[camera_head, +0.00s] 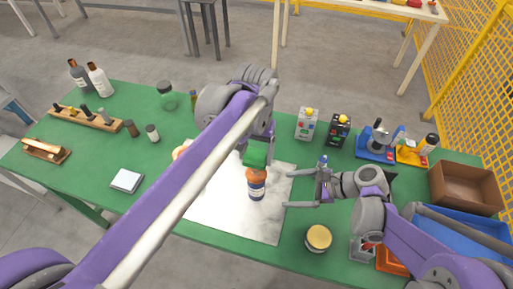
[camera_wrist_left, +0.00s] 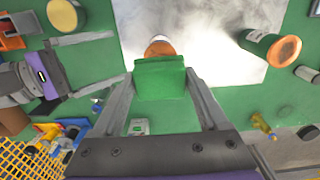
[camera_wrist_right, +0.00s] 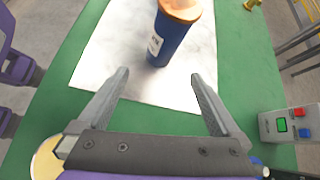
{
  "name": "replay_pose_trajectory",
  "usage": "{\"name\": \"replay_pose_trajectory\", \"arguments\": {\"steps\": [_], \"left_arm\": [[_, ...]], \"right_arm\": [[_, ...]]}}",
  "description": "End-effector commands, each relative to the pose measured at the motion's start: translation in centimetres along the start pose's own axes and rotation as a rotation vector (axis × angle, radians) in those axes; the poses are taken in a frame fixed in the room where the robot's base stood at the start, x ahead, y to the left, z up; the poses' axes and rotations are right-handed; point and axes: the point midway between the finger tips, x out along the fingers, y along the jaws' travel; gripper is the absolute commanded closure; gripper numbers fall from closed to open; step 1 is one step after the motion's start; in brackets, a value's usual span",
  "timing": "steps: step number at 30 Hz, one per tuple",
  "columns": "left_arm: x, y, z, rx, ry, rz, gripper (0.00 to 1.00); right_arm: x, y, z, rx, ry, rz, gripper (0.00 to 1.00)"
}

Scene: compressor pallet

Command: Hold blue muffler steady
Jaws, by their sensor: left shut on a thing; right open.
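The blue muffler (camera_head: 256,186) stands upright on a white marbled sheet (camera_head: 220,212). It has an orange top and a white label; the right wrist view shows its blue side (camera_wrist_right: 168,42). My left gripper (camera_head: 257,150) is shut on a green block (camera_wrist_left: 160,80), just above or behind the muffler; I cannot tell whether they touch. The block partly hides the muffler in the left wrist view (camera_wrist_left: 158,46). My right gripper (camera_head: 292,190) is open and empty, its fingers pointing at the muffler. In the right wrist view (camera_wrist_right: 160,78) the muffler is beyond the fingertips.
A green cylinder with an orange end (camera_wrist_left: 275,48) is by the sheet, mostly hidden by my left arm in the head view. A yellow-lidded jar (camera_head: 318,238) stands near the right gripper. Two control boxes (camera_head: 307,124) stand behind. A brown bin (camera_head: 466,187) is at right.

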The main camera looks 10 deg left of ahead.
Motion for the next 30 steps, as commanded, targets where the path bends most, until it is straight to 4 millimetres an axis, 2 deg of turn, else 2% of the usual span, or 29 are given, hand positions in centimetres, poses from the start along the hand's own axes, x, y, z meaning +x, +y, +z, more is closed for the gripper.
{"name": "replay_pose_trajectory", "arguments": {"steps": [1, 6, 14, 26, 30], "left_arm": [[0.5, 0.0, 0.1, 0.0, -0.003, 0.0, 0.68], [1.0, 0.0, 0.2, 0.0, -0.005, 0.0, 0.68], [1.3, 0.0, 0.3, 0.0, -0.007, 0.0, 0.68], [2.7, 0.0, 0.6, 0.0, -0.014, 0.0, 0.68], [4.2, 0.0, 0.8, 0.0, -0.02, 0.001, 0.68]], "right_arm": [[0.8, -0.1, -0.5, 0.048, -0.035, 0.009, 0.0], [1.9, -0.5, -0.6, 0.151, -0.111, 0.03, 0.0], [3.1, -0.6, -0.5, 0.184, -0.136, 0.04, 0.0], [8.6, -0.3, 0.2, 0.182, -0.134, 0.041, 0.0], [10.4, -0.2, 0.3, 0.182, -0.134, 0.04, 0.0]]}}
